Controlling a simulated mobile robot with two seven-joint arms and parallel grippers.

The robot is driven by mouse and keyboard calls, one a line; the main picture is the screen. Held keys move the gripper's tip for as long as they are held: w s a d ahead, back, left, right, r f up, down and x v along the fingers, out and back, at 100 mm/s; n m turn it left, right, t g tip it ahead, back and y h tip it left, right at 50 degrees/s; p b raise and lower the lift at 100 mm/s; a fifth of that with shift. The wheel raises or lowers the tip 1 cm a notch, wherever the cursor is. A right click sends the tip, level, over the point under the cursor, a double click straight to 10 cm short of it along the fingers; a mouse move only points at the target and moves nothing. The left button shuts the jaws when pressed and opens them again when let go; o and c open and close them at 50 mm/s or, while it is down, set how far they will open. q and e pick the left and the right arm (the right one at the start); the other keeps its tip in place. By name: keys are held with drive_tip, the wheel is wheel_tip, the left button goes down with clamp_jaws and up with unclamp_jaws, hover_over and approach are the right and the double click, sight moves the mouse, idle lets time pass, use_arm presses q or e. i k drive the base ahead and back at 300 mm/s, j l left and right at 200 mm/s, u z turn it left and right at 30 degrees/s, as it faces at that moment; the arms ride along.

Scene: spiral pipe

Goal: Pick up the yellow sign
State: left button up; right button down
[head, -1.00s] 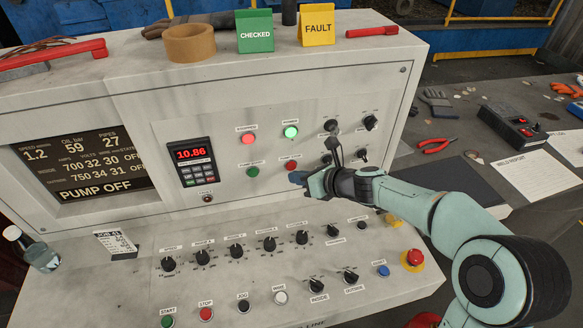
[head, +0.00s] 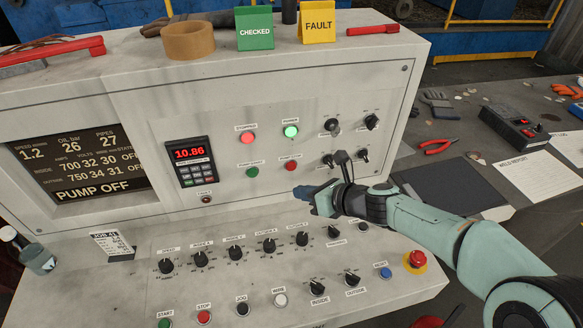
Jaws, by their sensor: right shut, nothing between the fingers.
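The yellow sign (head: 317,23), marked FAULT, stands upright on top of the control cabinet, right of the green CHECKED sign (head: 254,30). My right gripper (head: 304,197) is in front of the cabinet's upright panel, above the rear of the sloping desk. It is well below the yellow sign, shut and empty, with its fingers pointing left. My left gripper is not in view.
A tape roll (head: 188,41) sits left of the signs, and a red marker (head: 373,30) lies to the right. Dials, buttons and a red emergency stop (head: 418,259) cover the desk. The side table holds red pliers (head: 438,146) and a black box (head: 514,125).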

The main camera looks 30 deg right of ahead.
sight(316, 19)
drive_tip(key=k, duration=1)
